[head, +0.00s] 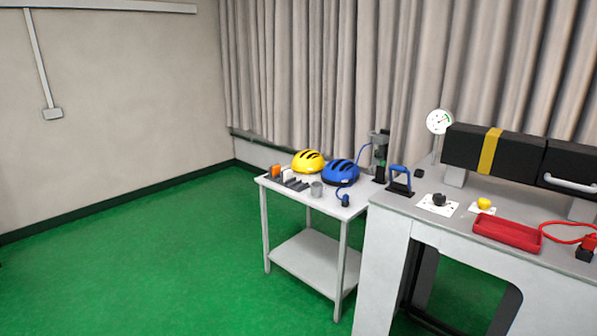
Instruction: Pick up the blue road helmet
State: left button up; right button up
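The blue road helmet (341,172) sits on top of a small white two-shelf table (328,206), towards its right side. It has dark vents on its shell. A yellow helmet (308,161) sits just behind it to the left. A grey cup (316,189) stands in front of the blue helmet to the left, and a small dark blue item (345,200) is at the table's front right. Neither of my grippers shows in the head view.
A larger grey bench (470,238) stands right of the small table, with a red tray (507,233), a black case with a yellow band (490,151), a gauge (439,121) and a blue-handled stand (400,179). Curtains hang behind. Green floor (150,262) is clear at left.

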aim_at(340, 173)
jog(key=i+j+u, duration=0.1)
jog(key=i, duration=1.25)
jog(key=i+j+u, duration=0.1)
jog(key=i, duration=1.2)
jog(key=j, duration=0.1)
